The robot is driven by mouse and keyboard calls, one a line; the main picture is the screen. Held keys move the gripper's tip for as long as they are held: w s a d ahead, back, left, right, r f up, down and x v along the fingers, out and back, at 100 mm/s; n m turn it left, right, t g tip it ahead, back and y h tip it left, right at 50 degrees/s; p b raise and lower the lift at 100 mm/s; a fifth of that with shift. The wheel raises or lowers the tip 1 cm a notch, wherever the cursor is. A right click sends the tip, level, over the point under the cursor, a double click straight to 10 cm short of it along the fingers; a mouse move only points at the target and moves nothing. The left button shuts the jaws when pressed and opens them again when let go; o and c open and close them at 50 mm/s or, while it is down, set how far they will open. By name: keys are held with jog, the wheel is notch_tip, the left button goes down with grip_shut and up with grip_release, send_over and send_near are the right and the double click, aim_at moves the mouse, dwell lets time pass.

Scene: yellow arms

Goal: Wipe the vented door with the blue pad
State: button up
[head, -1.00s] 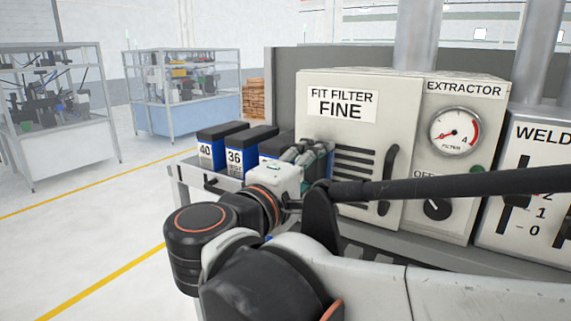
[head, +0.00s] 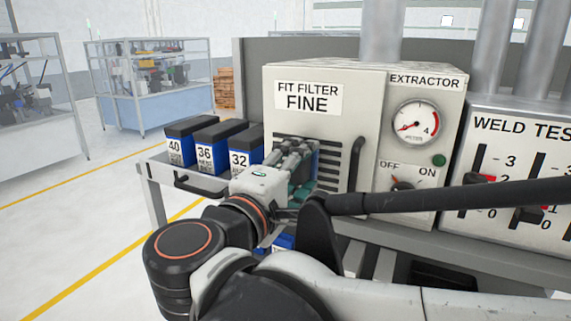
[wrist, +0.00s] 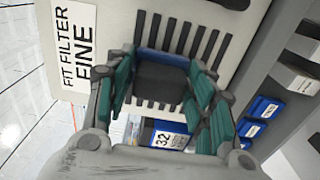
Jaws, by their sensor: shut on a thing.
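The vented door (head: 307,110) is the cream panel labelled "FIT FILTER FINE", with dark slots and a black handle (head: 356,165) at its right. My gripper (head: 300,160) is in front of the slots, left of the handle. In the wrist view my gripper (wrist: 163,72) has its teal fingers closed on the blue pad, a dark block (wrist: 158,83) with a blue edge. The pad is over the slots (wrist: 190,38). I cannot tell whether it touches the door. In the head view my gripper mostly hides the pad.
Blue-and-black boxes marked 40 (head: 178,150), 36 (head: 208,155) and 32 (head: 240,158) stand on a shelf left of the door. The extractor panel (head: 450,110) with gauge and knob is right of it, then the weld test panel (head: 490,155).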

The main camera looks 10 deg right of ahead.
jog(key=shift+v, duration=2.3)
jog(key=v, duration=0.3)
jog(key=w+a+f+b, duration=0.2)
jog(key=w+a+f, duration=0.3)
jog(key=shift+p+x, duration=0.3)
jog(key=shift+x, duration=2.65)
jog(key=shift+x, duration=1.1)
